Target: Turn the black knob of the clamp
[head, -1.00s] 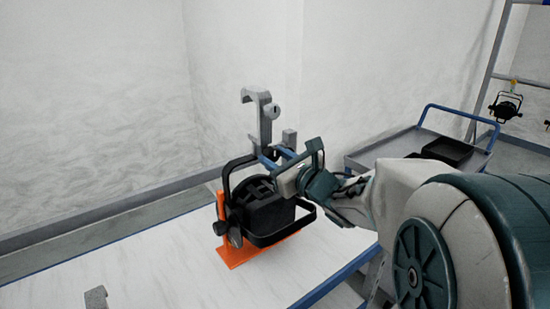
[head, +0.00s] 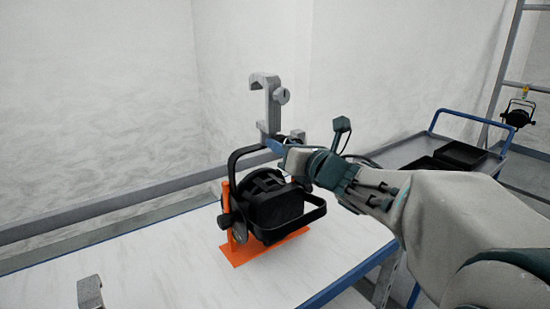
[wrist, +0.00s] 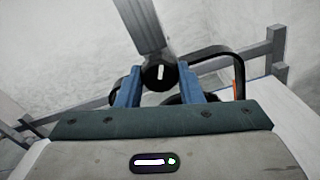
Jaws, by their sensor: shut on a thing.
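The grey hook clamp (head: 271,103) stands upright on top of the black par can (head: 275,205), with a silver bolt on its side. The clamp also shows in the wrist view (wrist: 142,25). The black knob (wrist: 160,75), round with a white mark on its face, sits at the clamp's lower end in the wrist view. My gripper (wrist: 159,72) has its blue fingers on either side of the knob and is shut on it. In the head view, my gripper (head: 272,146) reaches the clamp's foot from the right and mostly hides the knob.
The par can rests in an orange stand (head: 235,256) on a white table (head: 160,262). Another grey clamp (head: 90,292) is at the table's near left. A grey cart (head: 400,151) with black trays stands at right, by a ladder with a hanging lamp (head: 518,114).

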